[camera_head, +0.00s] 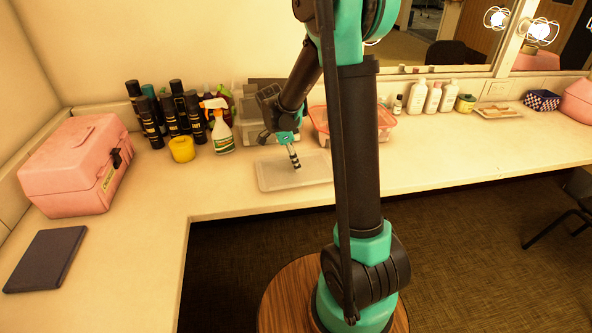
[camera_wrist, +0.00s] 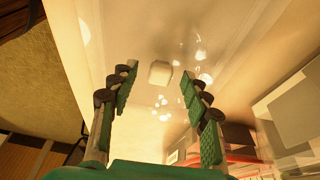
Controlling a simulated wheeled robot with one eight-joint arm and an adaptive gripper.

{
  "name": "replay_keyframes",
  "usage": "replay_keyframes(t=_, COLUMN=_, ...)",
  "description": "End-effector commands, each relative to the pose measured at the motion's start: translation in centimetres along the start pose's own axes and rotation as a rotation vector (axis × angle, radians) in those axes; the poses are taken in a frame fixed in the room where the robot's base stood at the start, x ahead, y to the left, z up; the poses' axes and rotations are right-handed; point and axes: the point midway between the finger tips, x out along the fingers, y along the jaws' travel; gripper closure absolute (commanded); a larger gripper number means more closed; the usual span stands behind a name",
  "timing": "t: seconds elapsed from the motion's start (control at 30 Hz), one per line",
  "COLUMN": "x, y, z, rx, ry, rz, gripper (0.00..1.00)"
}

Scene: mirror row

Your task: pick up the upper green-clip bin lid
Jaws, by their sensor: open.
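A flat, translucent pale lid (camera_head: 275,180) lies on the counter near its front edge. I cannot make out green clips on it, or whether another lid lies beneath. My gripper (camera_head: 296,162) points down over the lid, with its tips close to its surface; contact is unclear. In the wrist view the lid (camera_wrist: 150,35) fills the upper middle, glossy, with a small pale square mark between the fingers. My gripper (camera_wrist: 158,76) is open there, its two green-padded fingers wide apart with nothing between them. My arm hides part of the counter behind.
A clear bin (camera_head: 252,133) stands behind the gripper, and a red-rimmed bin (camera_head: 388,128) to the right. A spray bottle (camera_head: 221,136), yellow jar (camera_head: 182,149) and several dark cans (camera_head: 170,110) stand left. A pink case (camera_head: 70,170) is farther left. The right counter front is clear.

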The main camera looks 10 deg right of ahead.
Motion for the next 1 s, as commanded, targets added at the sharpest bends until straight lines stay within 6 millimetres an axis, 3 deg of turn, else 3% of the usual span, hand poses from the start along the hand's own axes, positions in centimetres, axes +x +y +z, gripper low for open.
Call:
replay_keyframes(t=0.07, x=0.0, y=0.0, z=0.0, rx=0.000, ry=0.000, rz=0.000, gripper=0.58)
replay_keyframes(t=0.4, x=0.0, y=0.0, z=0.0, rx=0.000, ry=0.000, rz=0.000, gripper=1.00)
replay_keyframes(t=0.77, x=-0.2, y=0.0, z=-0.1, rx=0.000, ry=0.000, rz=0.000, gripper=1.00)
replay_keyframes(t=1.0, x=-2.0, y=0.0, z=-0.6, rx=0.000, ry=0.000, rz=0.000, gripper=1.00)
